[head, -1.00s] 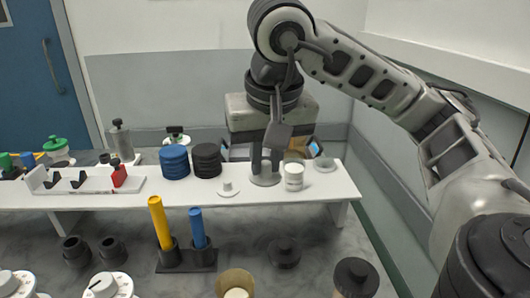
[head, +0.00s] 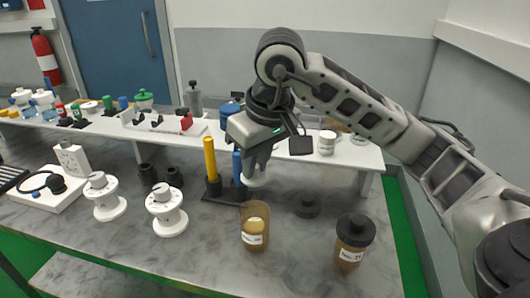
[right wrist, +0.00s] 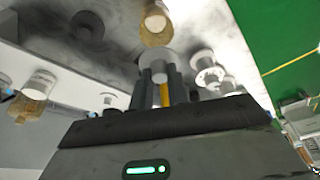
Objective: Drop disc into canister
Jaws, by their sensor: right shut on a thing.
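My right gripper (head: 258,166) is shut on a pale round disc (head: 254,179) and holds it in the air above the counter, beyond the canister. In the right wrist view the disc (right wrist: 156,62) shows at the fingertips. The canister (head: 256,213) is an open amber cylinder with a white label, upright on the counter. Something pale shows low inside it. It also shows in the right wrist view (right wrist: 156,38), close past the disc; the two look apart. My left gripper is not in view.
A black lid (head: 307,206) lies on the counter right of the canister. A black-capped amber jar (head: 352,243) stands farther right. A holder with yellow (head: 210,158) and blue rods is left of the gripper. White spools (head: 167,212) stand left. A white shelf (head: 345,157) runs behind.

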